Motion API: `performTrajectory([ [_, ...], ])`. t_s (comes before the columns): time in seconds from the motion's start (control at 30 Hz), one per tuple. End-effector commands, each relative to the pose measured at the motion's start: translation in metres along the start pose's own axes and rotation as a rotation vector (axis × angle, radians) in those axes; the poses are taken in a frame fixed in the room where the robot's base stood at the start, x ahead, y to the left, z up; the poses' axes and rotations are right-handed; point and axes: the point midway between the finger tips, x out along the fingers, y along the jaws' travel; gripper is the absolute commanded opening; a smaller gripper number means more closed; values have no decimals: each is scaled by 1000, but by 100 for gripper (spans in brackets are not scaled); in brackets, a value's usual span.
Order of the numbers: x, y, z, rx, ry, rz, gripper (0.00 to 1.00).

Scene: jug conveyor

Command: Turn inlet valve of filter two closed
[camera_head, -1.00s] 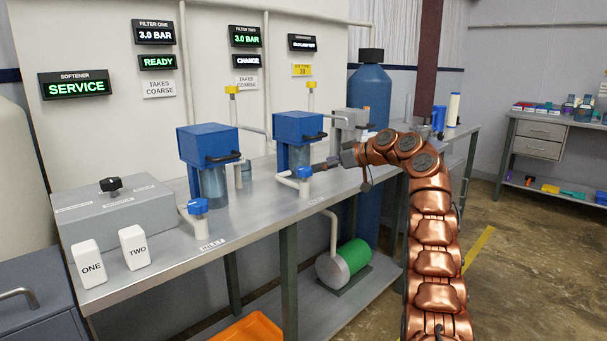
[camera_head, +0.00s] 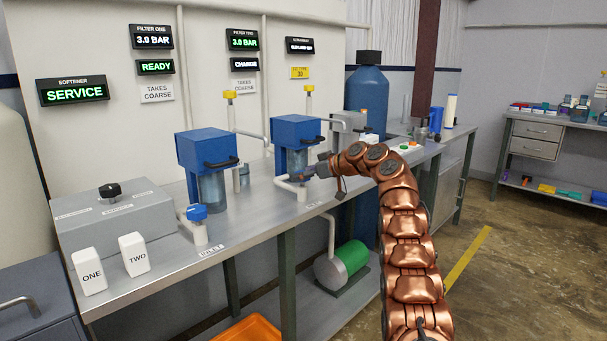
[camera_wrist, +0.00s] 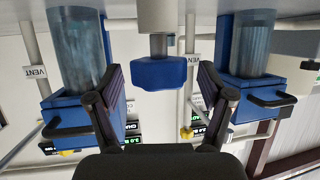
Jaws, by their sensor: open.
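Filter two (camera_head: 297,132) is the blue-headed housing with a clear bowl, right of the similar filter one (camera_head: 207,152) on the metal bench. Its inlet valve has a blue knob (camera_wrist: 158,72) on a pale pipe, low in front of the bowl. My gripper (camera_head: 311,171) is at this valve in the head view and hides much of it. In the wrist view, which is upside down, my gripper (camera_wrist: 160,76) is open, with one finger on each side of the knob and a gap on both sides. The knob is a little beyond the fingertips.
Filter one's blue inlet knob (camera_head: 197,212) stands further left. White blocks marked ONE (camera_head: 88,271) and TWO (camera_head: 135,254) and a grey softener box (camera_head: 115,218) are at the bench's left. A blue tank (camera_head: 368,100) stands behind.

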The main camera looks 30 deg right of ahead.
Motion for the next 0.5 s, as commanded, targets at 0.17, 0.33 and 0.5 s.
performTrajectory([
  [0.17, 0, 0, 0, 0, 0, 0, 67],
  [0.33, 0, 0, 0, 0, 0, 0, 49],
  [0.5, 0, 0, 0, 1, 0, 0, 31],
])
